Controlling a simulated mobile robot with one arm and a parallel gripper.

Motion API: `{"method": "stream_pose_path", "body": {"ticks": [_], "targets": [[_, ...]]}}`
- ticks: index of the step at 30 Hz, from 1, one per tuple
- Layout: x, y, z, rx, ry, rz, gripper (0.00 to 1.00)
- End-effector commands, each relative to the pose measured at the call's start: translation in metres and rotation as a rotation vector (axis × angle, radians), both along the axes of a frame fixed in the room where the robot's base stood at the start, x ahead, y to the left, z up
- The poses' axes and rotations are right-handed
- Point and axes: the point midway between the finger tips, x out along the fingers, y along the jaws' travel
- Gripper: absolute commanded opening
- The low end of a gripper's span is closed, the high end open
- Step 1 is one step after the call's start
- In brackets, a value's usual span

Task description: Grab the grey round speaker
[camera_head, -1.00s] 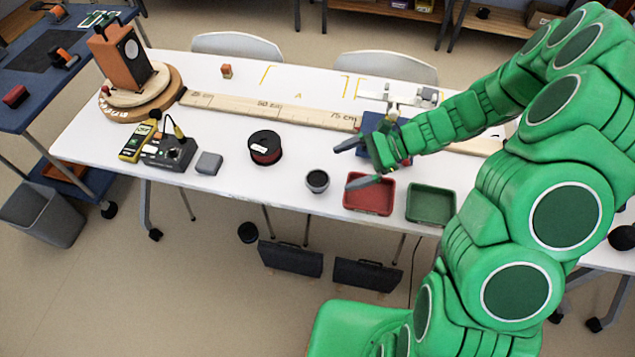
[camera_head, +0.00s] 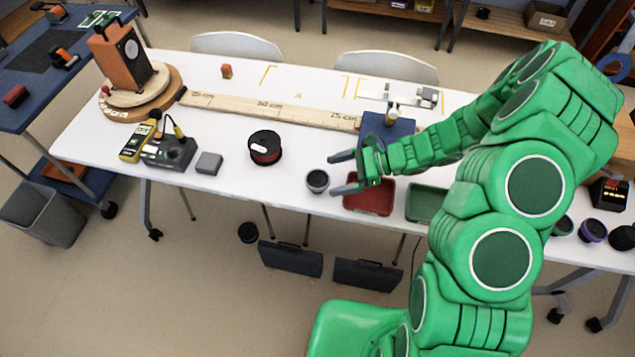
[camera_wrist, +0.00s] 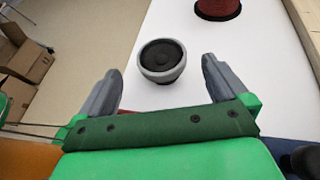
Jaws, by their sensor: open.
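The grey round speaker (camera_head: 317,181) is a small cup-shaped thing with a dark cone, standing on the white table (camera_head: 225,215) near its front edge. In the wrist view the speaker (camera_wrist: 162,60) sits ahead of my gripper, between the lines of the two fingers and a little beyond their tips. My gripper (camera_head: 343,173) is open, with its grey fingers pointing left at the speaker. In the wrist view my gripper (camera_wrist: 160,68) holds nothing, and the speaker looks apart from both fingers.
A red tray (camera_head: 369,197) lies under and beside my gripper, with a green tray (camera_head: 425,203) to its right. A dark red spool (camera_head: 265,147) stands left of the speaker. A wooden ruler (camera_head: 270,108) lies behind. The table between spool and speaker is clear.

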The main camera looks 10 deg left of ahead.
Motion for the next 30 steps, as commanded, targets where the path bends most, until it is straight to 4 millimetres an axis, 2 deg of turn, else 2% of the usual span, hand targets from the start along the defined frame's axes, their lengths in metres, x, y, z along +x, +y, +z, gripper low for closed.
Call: {"method": "stream_pose_path", "body": {"ticks": [10, 22, 30], "targets": [[-0.009, 0.036, -0.012, 0.0, 0.0, 0.003, 1.0], [-0.01, 0.042, -0.015, -0.001, -0.001, 0.001, 1.0], [-0.01, 0.042, -0.015, -0.001, -0.001, 0.001, 0.59]]}}
